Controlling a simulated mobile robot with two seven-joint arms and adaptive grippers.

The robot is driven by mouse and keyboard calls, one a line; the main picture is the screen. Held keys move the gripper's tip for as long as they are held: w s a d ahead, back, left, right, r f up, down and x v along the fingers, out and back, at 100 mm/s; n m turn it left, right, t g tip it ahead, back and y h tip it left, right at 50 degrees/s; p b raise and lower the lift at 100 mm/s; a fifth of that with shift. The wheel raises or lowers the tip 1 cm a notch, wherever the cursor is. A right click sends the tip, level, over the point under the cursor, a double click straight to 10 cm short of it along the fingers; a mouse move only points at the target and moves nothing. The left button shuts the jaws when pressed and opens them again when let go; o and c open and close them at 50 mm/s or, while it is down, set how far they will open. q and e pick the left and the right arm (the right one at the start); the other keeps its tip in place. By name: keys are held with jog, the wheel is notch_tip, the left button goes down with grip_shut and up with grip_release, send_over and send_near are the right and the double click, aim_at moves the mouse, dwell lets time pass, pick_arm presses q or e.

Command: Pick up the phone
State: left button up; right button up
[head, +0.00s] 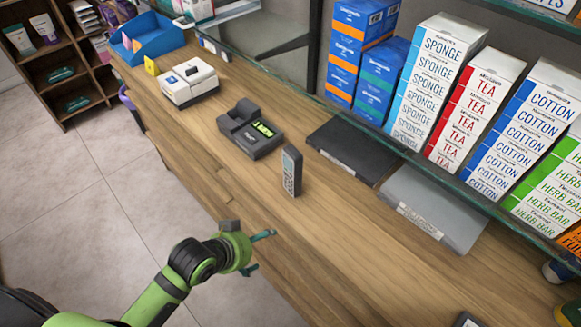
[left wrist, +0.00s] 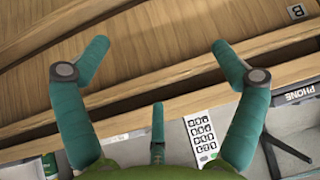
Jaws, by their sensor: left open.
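The phone (head: 291,171) is a small grey handset with a pale keypad, standing upright on the wooden counter in the middle of the head view. My left gripper (head: 262,252) has green and teal fingers and is near the counter's front edge, below and left of the phone in the picture, apart from it. In the left wrist view, the teal fingers of my left gripper (left wrist: 160,68) are spread wide with nothing between the tips. A white keypad (left wrist: 202,135) shows at the lower right there, partly hidden by a finger; I cannot tell whether it is the phone.
A black device (head: 250,129) with a green display and a white machine (head: 188,80) stand farther back on the counter (head: 345,240). A dark folder (head: 352,150) and a grey folder (head: 433,207) lie right of the phone. Boxes (head: 436,80) fill the glass shelf above.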

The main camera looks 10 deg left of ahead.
aim_at(291, 170)
pick_arm(q)
jog(key=w+d+r+m+t+h, duration=0.1)
jog(key=w+r+h, duration=0.1)
jog(key=r, duration=0.3)
jog(key=w+d+r+m+t+h, duration=0.1)
jog(key=w+r+h, duration=0.1)
jog(key=r, duration=0.3)
jog(key=w+d+r+m+t+h+p, duration=0.1)
jog(key=w+r, duration=0.2)
jog(key=r, duration=0.3)
jog(key=shift+w+d+m+h, duration=0.15)
jog(key=shift+w+m+h, duration=0.15)
jog(key=shift+w+h, duration=0.1)
jog(key=shift+w+d, duration=0.2)
jog(key=shift+w, duration=0.05)
jog(key=x, duration=0.1)
jog(key=p+x, duration=0.1)
jog(key=x, duration=0.1)
jog(key=p+x, duration=0.1)
jog(key=x, duration=0.1)
jog(key=shift+w+a+r, duration=0.1)
jog(key=shift+w+r, duration=0.15)
jog(key=shift+w, duration=0.05)
jog(key=shift+w+d+f, duration=0.35)
pick_arm(e)
notch_tip(291, 170, up, 4)
jog(key=shift+w+f, duration=0.1)
